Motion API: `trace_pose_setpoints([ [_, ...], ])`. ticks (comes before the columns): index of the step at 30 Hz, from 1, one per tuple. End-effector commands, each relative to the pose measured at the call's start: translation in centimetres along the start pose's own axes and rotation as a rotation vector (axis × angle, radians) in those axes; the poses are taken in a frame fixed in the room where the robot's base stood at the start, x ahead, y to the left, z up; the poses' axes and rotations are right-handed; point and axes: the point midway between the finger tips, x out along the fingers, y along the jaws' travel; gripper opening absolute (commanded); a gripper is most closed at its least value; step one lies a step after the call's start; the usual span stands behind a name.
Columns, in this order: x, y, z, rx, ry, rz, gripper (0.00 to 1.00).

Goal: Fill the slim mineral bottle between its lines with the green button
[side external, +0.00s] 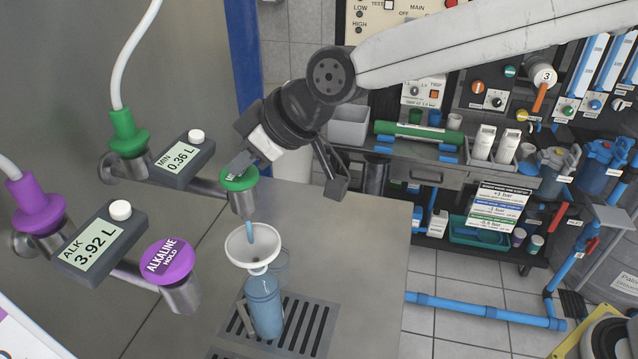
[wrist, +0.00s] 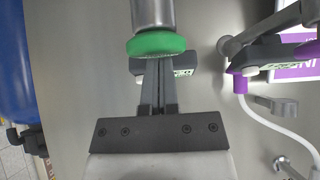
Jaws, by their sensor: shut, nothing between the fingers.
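The green button (side external: 239,179) caps a metal tap at the end of a short pipe. My gripper (side external: 238,165) is shut and empty, its fingertips at the top of the green button. In the wrist view the closed fingers (wrist: 158,72) reach the green button's edge (wrist: 156,45). A blue stream (side external: 251,232) runs from the tap into a white funnel (side external: 252,245). The funnel stands over the slim bottle (side external: 264,308), which is upright on the drip grate (side external: 310,325) and looks blue inside. Its lines and exact level are too small to tell.
The mineral meter (side external: 182,160) reads 0.36 L. The alkaline meter (side external: 100,242) reads 3.92 L, beside the purple alkaline button (side external: 168,260). A clear vessel (side external: 281,265) stands just behind the bottle. The steel counter (side external: 360,240) right of it is clear.

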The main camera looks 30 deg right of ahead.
Motion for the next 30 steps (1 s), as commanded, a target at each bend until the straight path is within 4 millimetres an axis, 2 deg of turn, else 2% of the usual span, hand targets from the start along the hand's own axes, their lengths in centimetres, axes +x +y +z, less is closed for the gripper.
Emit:
trace_pose_setpoints([
  [1, 0.4, -0.1, 0.8, 0.001, -0.021, -0.003, 0.00],
  [21, 0.4, -0.1, 0.7, 0.001, -0.020, -0.003, 0.00],
  [30, -1.0, 0.0, -0.8, 0.000, -0.011, -0.002, 0.00],
])
